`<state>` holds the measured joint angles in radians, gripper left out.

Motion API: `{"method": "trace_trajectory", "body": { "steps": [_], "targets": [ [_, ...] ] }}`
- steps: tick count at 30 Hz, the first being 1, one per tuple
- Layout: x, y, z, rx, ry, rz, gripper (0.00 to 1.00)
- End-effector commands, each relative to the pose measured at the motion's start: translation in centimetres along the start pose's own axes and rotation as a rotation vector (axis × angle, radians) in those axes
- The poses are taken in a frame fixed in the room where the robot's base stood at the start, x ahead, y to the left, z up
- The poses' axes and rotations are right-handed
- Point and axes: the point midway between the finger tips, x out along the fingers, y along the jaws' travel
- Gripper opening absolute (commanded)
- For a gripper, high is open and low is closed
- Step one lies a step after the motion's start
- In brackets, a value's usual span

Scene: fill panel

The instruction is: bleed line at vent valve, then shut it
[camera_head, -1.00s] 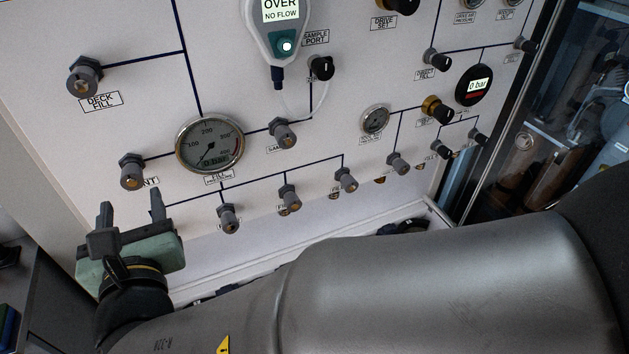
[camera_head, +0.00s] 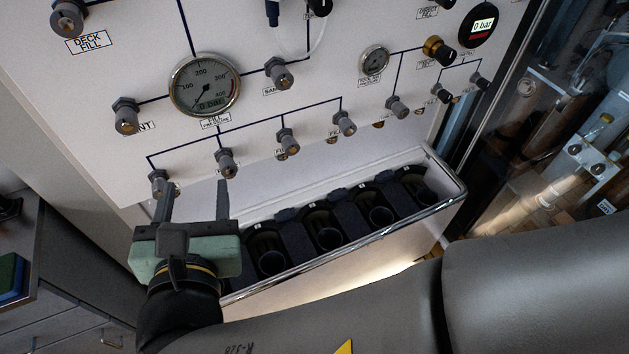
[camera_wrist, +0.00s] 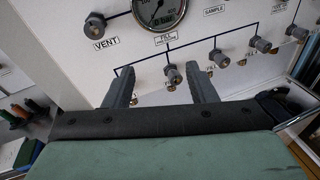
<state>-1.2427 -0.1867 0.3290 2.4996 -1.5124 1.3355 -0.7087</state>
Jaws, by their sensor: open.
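The vent valve (camera_head: 126,116) is a grey knob on the white panel, left of the round fill pressure gauge (camera_head: 204,86), whose display reads 0 bar. In the wrist view the vent valve (camera_wrist: 95,25) sits at upper left above its VENT label (camera_wrist: 102,43). My gripper (camera_head: 194,192) is open, its two dark fingers pointing up at the panel, with nothing visible between them. It is below and to the right of the vent valve, apart from it, near the lower row of valves. The left fingertip overlaps the leftmost lower valve (camera_head: 159,183) in the head view; I cannot tell whether they touch.
Several grey fill valves, including one (camera_head: 226,162) near the right finger, line the lower panel. A tray (camera_head: 452,184) with dark cylinder holders lies below the panel at right. A grey cabinet (camera_head: 75,270) stands at lower left.

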Motion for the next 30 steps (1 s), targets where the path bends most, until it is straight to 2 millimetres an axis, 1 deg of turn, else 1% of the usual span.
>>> {"method": "trace_trajectory", "body": {
  "steps": [1, 6, 15, 23, 30],
  "targets": [
    [0.6, -0.9, -0.2, 0.02, 0.013, -0.037, 0.51],
    [2.3, -3.7, -0.8, 0.098, 0.062, -0.155, 0.51],
    [4.4, -9.3, -2.3, 0.266, 0.14, -0.385, 0.51],
    [5.2, -14.3, -3.9, 0.45, 0.193, -0.605, 0.51],
    [5.2, -18.6, -5.5, 0.648, 0.225, -0.817, 0.51]
  ]
}}
